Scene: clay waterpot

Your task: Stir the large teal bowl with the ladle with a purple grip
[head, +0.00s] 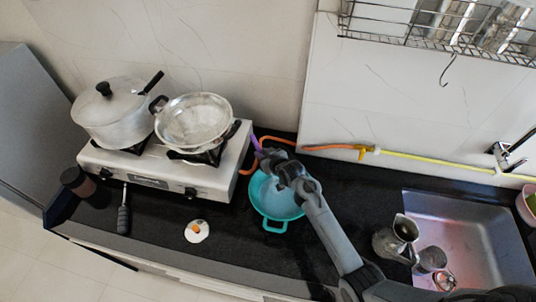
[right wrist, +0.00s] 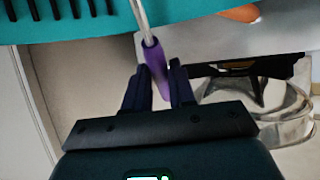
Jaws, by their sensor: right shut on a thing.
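The large teal bowl (head: 275,206) stands on the black counter, right of the stove, with its handle toward the front. My right gripper (head: 265,160) is over the bowl's back part, and my right arm covers much of its right side. The ladle's purple grip (head: 256,143) sticks up at the gripper's left. In the right wrist view the purple grip (right wrist: 154,58) sits between the two dark fingers, shut on it, and a thin metal shaft runs up from it. The ladle's head is hidden in the head view. My left gripper is out of view.
A white stove (head: 165,181) holds a lidded pot (head: 112,118) and a steel pan (head: 195,122) on the left. An orange hose (head: 318,147) runs behind the bowl. Metal jugs (head: 393,240) stand by the sink (head: 470,230). A small white dish (head: 197,231) lies on the front counter.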

